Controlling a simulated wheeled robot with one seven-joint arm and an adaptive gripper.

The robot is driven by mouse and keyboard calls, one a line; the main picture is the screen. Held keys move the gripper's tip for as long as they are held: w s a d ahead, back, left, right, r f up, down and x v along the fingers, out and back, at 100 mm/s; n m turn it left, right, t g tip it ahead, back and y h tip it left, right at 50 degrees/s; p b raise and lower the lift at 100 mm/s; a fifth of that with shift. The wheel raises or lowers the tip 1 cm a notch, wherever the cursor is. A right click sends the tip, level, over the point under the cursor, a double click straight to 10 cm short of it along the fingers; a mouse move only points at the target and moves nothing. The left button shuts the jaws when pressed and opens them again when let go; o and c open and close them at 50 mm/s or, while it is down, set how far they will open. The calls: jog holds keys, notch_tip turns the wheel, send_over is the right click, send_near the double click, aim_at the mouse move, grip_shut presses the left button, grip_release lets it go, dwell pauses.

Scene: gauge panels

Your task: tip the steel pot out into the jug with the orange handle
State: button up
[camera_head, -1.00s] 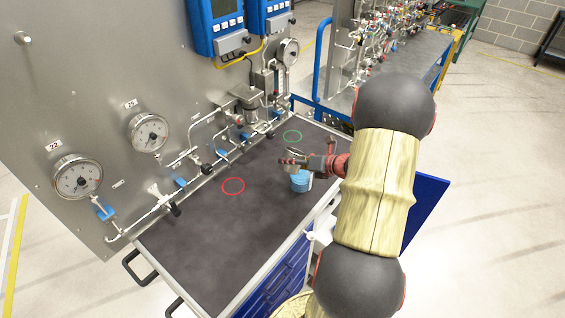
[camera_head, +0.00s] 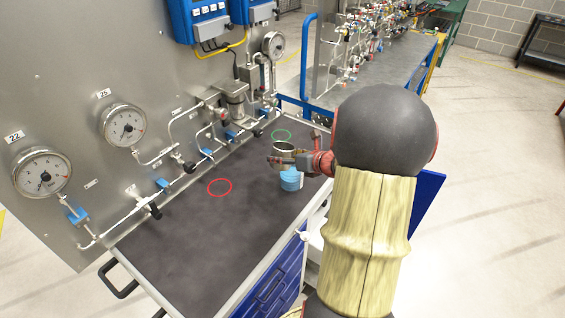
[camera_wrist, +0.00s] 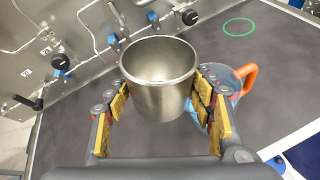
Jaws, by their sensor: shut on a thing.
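The steel pot (camera_wrist: 160,85) is held about upright between the fingers of my gripper (camera_wrist: 160,97), which is shut on its sides. The pot also shows in the head view (camera_head: 284,148), above the bench. Its inside looks bare grey; I cannot tell whether anything lies at the bottom. The blue jug (camera_head: 291,181) stands on the bench, just below and beside the pot. In the wrist view the jug (camera_wrist: 221,80) is partly hidden behind the right finger and the pot, and its orange handle (camera_wrist: 249,77) points right.
The dark bench top (camera_head: 190,235) carries a red ring (camera_head: 220,187) and a green ring (camera_head: 281,135), both empty. A steel panel with gauges (camera_head: 123,126), pipes and valves borders the bench on the left. The middle and front of the bench are clear.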

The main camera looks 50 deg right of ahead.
jog(key=shift+d+f+n+h+b, duration=0.15)
jog(key=shift+f+n+h+b, duration=0.3)
jog(key=shift+b, duration=1.35)
jog(key=shift+r+b, duration=0.1)
jog(key=shift+b, duration=0.35)
jog(key=shift+d+b, duration=0.1)
jog(key=shift+b, duration=0.4)
jog(key=f+n+h+b, duration=0.1)
jog(key=b, duration=0.2)
jog(key=shift+d+b, duration=0.15)
jog(key=shift+b, duration=0.25)
jog(key=shift+r, duration=0.1)
jog(key=shift+t+b, duration=0.3)
jog(key=shift+b, duration=0.05)
jog(key=shift+r, duration=0.2)
notch_tip(320, 180, up, 7)
jog(key=p, duration=0.5)
jog(key=shift+p, duration=0.4)
jog(key=a+b, duration=0.1)
jog(key=a, duration=0.6)
jog(key=shift+s, duration=0.3)
